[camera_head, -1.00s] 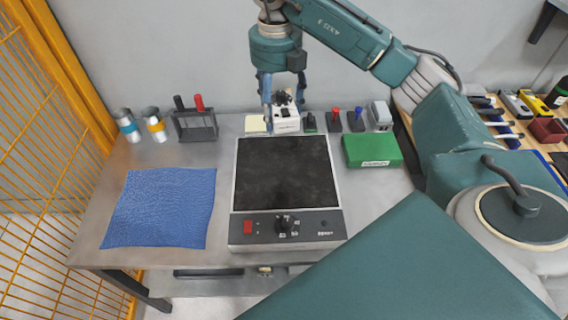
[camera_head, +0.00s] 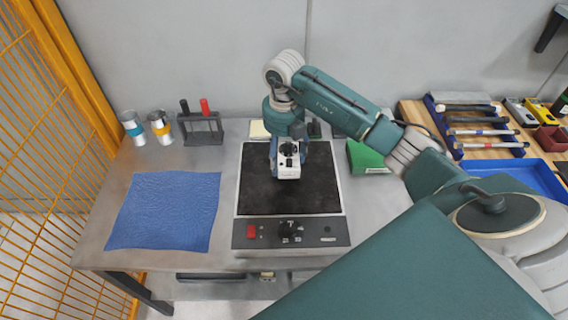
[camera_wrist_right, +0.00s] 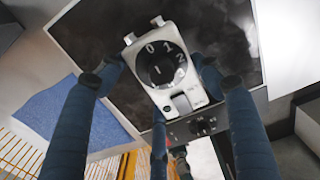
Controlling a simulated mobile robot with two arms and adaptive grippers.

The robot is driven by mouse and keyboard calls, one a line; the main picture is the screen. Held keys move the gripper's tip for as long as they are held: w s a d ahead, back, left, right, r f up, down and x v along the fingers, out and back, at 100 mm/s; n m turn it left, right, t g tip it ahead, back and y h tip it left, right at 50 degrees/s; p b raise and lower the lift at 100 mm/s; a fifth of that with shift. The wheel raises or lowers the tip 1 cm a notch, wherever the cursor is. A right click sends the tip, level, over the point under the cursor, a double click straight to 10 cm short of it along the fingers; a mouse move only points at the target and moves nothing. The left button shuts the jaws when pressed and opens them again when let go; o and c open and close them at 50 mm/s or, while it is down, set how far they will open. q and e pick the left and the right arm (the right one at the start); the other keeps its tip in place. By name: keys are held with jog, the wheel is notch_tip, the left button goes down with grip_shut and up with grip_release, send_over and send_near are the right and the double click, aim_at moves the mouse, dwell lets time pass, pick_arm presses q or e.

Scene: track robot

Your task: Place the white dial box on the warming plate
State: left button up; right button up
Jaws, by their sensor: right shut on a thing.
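The white dial box (camera_head: 288,168), with a black dial on top, is over the black surface of the warming plate (camera_head: 315,195) in the head view. My right gripper (camera_head: 288,160) is shut on it. My left gripper is not in view.
A blue cloth (camera_head: 162,210) lies left of the plate. A rack with red and black handles (camera_head: 202,128) and two cans (camera_head: 160,127) stand at the back left. A green box (camera_head: 367,158) is right of the plate, partly behind my arm.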

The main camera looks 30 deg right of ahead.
aim_at(284, 164)
notch_tip(284, 164, down, 4)
jog(key=shift+r+p, duration=0.2)
jog(key=shift+p, duration=0.15)
jog(key=shift+f, duration=0.15)
jog(key=shift+f, duration=0.1)
jog(key=o, duration=1.3)
jog(key=shift+o, duration=0.2)
